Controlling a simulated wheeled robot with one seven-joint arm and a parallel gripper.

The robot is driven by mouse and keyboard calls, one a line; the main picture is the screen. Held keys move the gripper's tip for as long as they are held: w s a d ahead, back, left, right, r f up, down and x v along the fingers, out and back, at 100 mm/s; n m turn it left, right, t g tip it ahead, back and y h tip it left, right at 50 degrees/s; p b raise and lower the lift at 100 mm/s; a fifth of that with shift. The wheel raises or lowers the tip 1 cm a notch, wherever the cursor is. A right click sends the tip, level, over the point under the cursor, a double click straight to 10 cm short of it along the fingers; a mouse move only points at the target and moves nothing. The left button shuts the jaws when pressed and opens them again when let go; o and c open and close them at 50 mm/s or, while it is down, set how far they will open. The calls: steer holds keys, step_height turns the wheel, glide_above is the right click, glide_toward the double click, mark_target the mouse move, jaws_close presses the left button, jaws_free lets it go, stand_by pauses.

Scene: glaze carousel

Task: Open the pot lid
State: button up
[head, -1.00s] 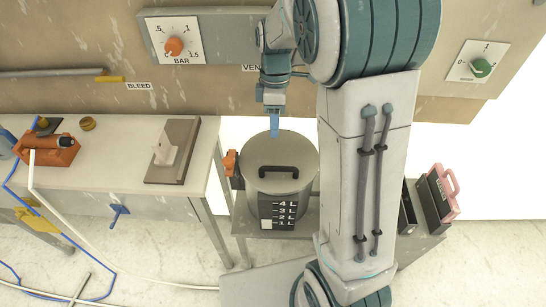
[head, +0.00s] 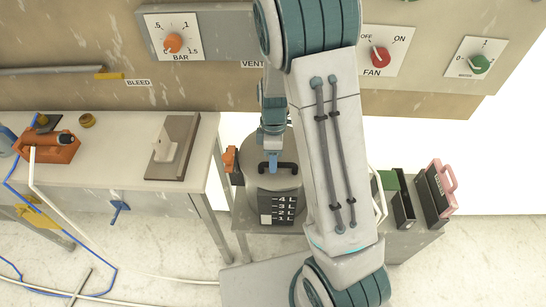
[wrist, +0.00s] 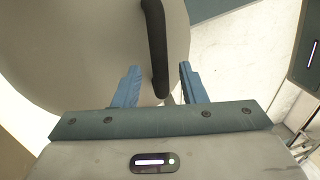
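The pot (head: 250,190) is a grey cylinder with a litre scale on its front. Its grey lid (head: 254,161) is on top and looks closed, with a black bar handle (head: 290,168) across it. My gripper (head: 273,166) is over the lid at the handle; my arm hides the pot's right part. In the wrist view my gripper (wrist: 158,82) is open, with two blue fingers apart. The end of the black handle (wrist: 158,50) lies between the fingers, with gaps on both sides. The lid (wrist: 80,50) fills the left of that view.
An orange clamp-like part (head: 230,160) sits at the pot's left side. A white bench (head: 120,150) stands to the left. Dark bins (head: 403,205) stand to the right. Wall panels carry a red FAN knob (head: 380,57) and a green knob (head: 479,64).

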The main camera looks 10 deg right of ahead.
jaws_close()
steer(key=w+d+r+p, duration=0.1)
steer(key=w+r+p, duration=0.1)
steer(key=w+r, duration=0.2)
step_height(320, 180, up, 3)
steer(key=shift+w+d+r, duration=0.15)
steer(key=shift+r, duration=0.05)
jaws_free()
steer(key=shift+w+d+f, duration=0.1)
steer(key=shift+w, duration=0.05)
